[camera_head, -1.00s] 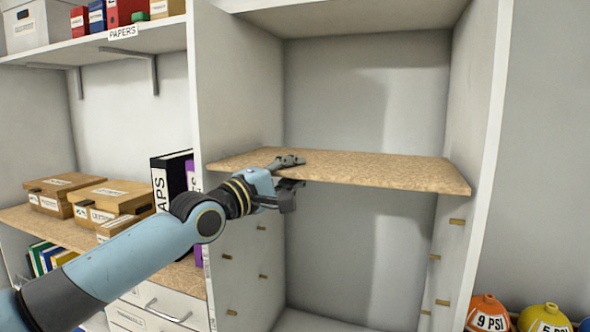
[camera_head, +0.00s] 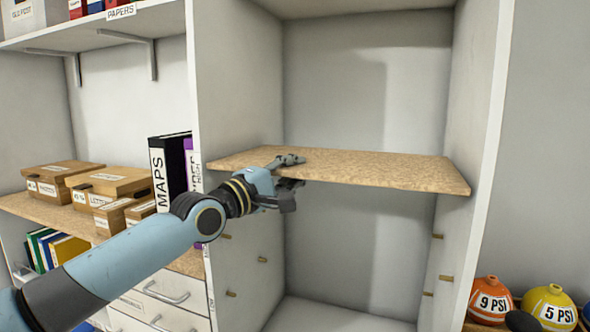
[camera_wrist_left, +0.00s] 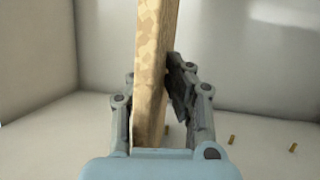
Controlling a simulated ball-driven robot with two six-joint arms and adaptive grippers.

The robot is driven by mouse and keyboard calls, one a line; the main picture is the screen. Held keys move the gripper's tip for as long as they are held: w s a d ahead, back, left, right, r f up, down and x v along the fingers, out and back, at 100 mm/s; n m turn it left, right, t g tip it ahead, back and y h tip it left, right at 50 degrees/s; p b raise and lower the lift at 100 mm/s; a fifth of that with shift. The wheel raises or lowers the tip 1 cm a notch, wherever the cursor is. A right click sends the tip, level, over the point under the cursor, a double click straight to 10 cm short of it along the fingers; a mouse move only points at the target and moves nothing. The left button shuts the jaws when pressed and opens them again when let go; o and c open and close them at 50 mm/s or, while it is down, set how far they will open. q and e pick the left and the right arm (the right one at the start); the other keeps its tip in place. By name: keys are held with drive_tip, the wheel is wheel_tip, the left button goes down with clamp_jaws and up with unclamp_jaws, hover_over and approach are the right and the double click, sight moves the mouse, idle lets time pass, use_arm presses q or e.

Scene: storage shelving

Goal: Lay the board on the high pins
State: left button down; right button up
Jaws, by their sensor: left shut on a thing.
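The speckled tan board (camera_head: 370,169) lies roughly level across the white cabinet, between its side walls. My left gripper (camera_head: 290,175) is shut on the board's front edge near its left end, one finger above and one below. In the left wrist view the board (camera_wrist_left: 152,70) stands between the fingers (camera_wrist_left: 155,100). Small wooden pins show below the board on the right wall (camera_head: 438,237) and left wall (camera_head: 263,259). The uppermost pin of the right wall is hidden at the board's level. Whether the board touches any pin cannot be told.
The cabinet's side walls (camera_head: 232,80) stand close to the board's ends. Orange (camera_head: 490,300) and yellow (camera_head: 548,305) round containers sit at lower right. The space below the board is clear.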

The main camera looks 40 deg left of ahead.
idle(0.3)
use_arm(q)
drive_tip(key=c, duration=1.3)
unclamp_jaws()
drive_tip(key=shift+o, duration=0.2)
drive_tip(key=shift+f, duration=0.15)
drive_tip(key=shift+s, duration=0.1)
